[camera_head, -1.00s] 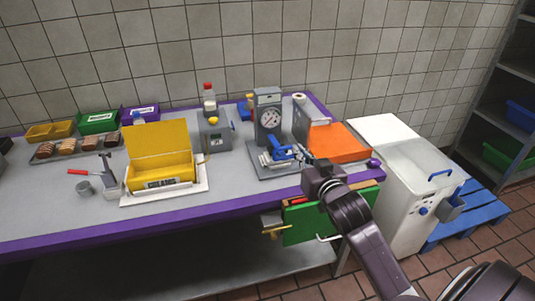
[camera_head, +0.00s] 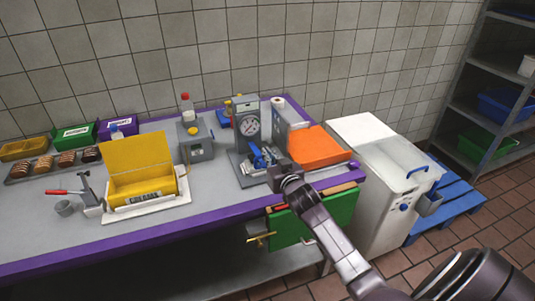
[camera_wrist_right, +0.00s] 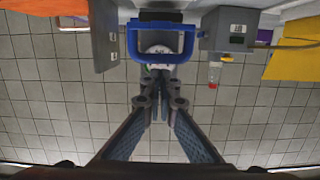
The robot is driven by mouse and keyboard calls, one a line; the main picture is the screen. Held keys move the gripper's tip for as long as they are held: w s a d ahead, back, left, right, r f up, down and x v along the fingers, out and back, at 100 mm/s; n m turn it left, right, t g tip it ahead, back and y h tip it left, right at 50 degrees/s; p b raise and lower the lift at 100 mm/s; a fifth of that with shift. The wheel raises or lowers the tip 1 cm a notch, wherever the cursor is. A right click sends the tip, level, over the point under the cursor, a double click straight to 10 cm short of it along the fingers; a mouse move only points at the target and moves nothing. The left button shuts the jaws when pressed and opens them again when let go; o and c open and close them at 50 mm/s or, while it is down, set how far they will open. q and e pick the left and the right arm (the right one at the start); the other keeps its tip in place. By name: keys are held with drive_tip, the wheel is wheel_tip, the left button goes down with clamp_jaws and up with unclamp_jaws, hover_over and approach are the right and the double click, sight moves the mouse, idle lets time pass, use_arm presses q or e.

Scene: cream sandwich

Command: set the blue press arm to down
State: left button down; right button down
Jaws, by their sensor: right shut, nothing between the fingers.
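The blue press arm (camera_head: 265,157) is on the grey press with a round gauge (camera_head: 247,126), near the right end of the table. In the right wrist view it is a blue U-shaped handle (camera_wrist_right: 160,58) across the top middle, with the gauge behind it. My right gripper (camera_head: 277,174) is at the front of the press, close to the blue arm and partly covering it. In the wrist view its fingers (camera_wrist_right: 161,78) are together and empty, with tips near the handle's bar. I cannot tell whether they touch it. My left gripper is not in view.
An orange tray (camera_head: 318,147) lies right of the press. A grey box device (camera_head: 197,146) and a yellow box (camera_head: 143,184) stand left of it. A green board (camera_head: 325,215) hangs at the table's front edge below my right arm.

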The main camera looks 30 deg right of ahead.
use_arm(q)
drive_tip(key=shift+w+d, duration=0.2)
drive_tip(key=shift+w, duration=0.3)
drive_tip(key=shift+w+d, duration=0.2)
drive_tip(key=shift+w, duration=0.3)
use_arm(e)
drive_tip(key=shift+f, duration=0.35)
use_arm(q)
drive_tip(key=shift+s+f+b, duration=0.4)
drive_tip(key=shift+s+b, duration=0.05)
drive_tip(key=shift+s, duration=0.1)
use_arm(e)
drive_tip(key=shift+s+a+f, duration=0.1)
drive_tip(key=shift+s+f, duration=0.1)
drive_tip(key=shift+f, duration=0.35)
drive_tip(key=shift+s+f, duration=0.2)
drive_tip(key=shift+f, duration=0.3)
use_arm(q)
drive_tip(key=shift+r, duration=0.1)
use_arm(e)
drive_tip(key=shift+r, duration=0.15)
